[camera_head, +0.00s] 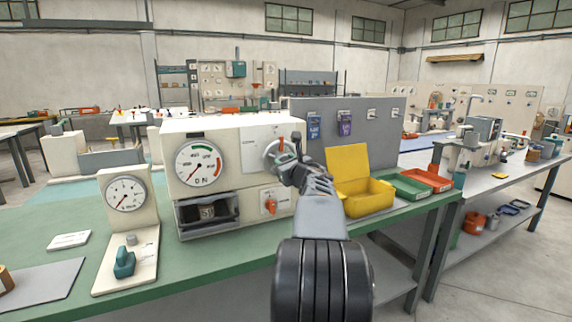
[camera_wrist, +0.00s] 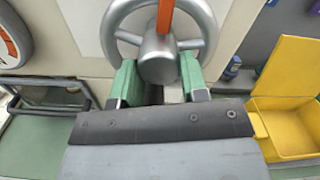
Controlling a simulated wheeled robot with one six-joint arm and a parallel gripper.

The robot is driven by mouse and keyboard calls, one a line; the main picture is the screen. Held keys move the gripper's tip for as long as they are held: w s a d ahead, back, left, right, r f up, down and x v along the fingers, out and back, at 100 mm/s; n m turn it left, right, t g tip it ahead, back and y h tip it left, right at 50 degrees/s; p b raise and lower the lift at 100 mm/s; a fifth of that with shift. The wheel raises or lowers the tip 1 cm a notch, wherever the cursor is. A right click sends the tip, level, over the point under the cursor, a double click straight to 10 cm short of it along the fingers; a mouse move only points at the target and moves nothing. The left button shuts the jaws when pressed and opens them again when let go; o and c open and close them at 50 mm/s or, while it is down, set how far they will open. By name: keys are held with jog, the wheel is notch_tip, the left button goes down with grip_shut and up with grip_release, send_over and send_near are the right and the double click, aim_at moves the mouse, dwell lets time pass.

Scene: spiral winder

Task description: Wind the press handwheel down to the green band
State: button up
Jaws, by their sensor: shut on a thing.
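The silver handwheel (camera_head: 271,153) is on the front of the cream press housing (camera_head: 245,125). In the wrist view the handwheel (camera_wrist: 113,22) fills the top, with an orange mark (camera_wrist: 165,15) pointing up from its hub. My gripper (camera_head: 287,165) is at the wheel, and its green-padded fingers (camera_wrist: 158,78) sit on either side of the hub's lower part, shut on the wheel. The exact contact is partly hidden. The large dial (camera_head: 200,165) has a green band (camera_head: 201,146) at its top and a red band at right; its needle points lower left.
A small-gauge stand (camera_head: 127,198) is left of the press. An orange switch (camera_head: 270,206) sits below the wheel. An open yellow box (camera_head: 367,205), a green tray (camera_head: 409,190) and an orange tray (camera_head: 427,178) are at right. The front bench strip is mostly clear.

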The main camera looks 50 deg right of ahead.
jog(key=m, duration=0.4)
jog(key=m+p, duration=0.1)
jog(key=m, duration=0.3)
jog(key=shift+a+r+m+p, duration=0.1)
jog(key=shift+m+p, duration=0.2)
jog(key=shift+p, duration=0.05)
jog(key=m+p, duration=0.1)
jog(key=m, duration=0.3)
jog(key=shift+w+a+r+m+p, duration=0.1)
jog(key=shift+r+m+p, duration=0.05)
jog(key=shift+m+p, duration=0.2)
jog(key=m+p, duration=0.2)
jog(key=m, duration=0.2)
jog(key=shift+r, duration=0.1)
jog(key=m+p, duration=0.3)
jog(key=m, duration=0.2)
jog(key=shift+r, duration=0.1)
jog(key=m+p, duration=0.3)
jog(key=m, duration=0.1)
jog(key=shift+r+m, duration=0.1)
jog(key=shift+m, duration=0.15)
jog(key=m+p, duration=0.2)
jog(key=m, duration=0.2)
jog(key=shift+p, duration=0.3)
jog(key=shift+m+p, duration=1.05)
jog(key=shift+m, duration=0.95)
